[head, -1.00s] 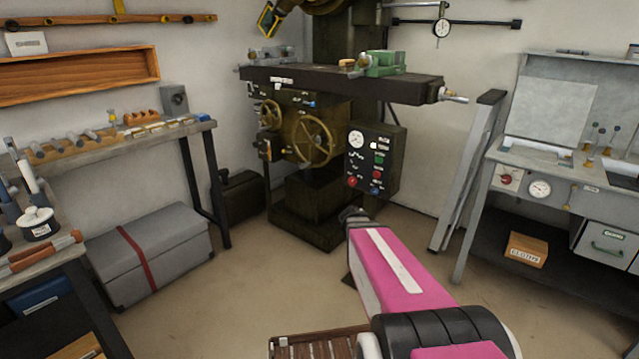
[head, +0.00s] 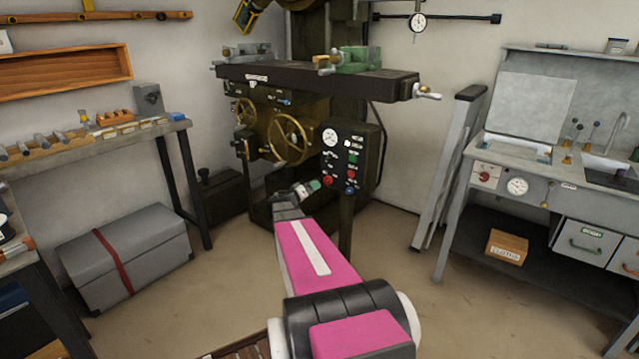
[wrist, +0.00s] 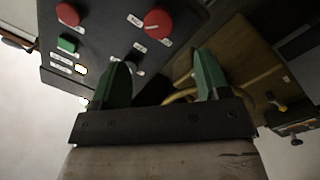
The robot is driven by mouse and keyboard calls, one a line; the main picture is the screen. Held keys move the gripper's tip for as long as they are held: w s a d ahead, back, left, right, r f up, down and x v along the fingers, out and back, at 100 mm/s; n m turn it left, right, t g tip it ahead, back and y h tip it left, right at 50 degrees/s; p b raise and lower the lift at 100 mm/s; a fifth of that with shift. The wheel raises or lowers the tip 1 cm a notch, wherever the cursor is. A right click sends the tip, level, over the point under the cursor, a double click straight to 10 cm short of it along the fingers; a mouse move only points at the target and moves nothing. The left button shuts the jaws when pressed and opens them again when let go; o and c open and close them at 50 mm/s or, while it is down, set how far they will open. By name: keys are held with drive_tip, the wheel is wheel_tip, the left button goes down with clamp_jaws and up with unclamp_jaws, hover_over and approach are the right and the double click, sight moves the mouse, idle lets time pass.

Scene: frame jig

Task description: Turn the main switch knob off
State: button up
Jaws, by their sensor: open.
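The dark control box (head: 338,160) of the milling machine carries several controls; their labels are too small to read in the head view. A large red knob (wrist: 158,22) shows in the wrist view, with a smaller dark knob (wrist: 138,46) below it. The red knob also shows in the head view (head: 327,181), at the box's lower left. I cannot tell by label which is the main switch. My gripper (wrist: 160,78), with green fingers, is open and empty, in front of the box. In the head view it (head: 314,186) is near the box's lower left, apparently touching nothing.
The box also has a red button (wrist: 68,14) and a green button (wrist: 67,43). The handwheel (head: 291,139) stands left of it, under the mill table (head: 320,82). A bench (head: 520,165) stands right, a grey chest (head: 130,255) left.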

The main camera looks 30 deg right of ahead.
sight(326, 181)
drive_tip(key=x, duration=0.9)
drive_tip(key=c, duration=0.9)
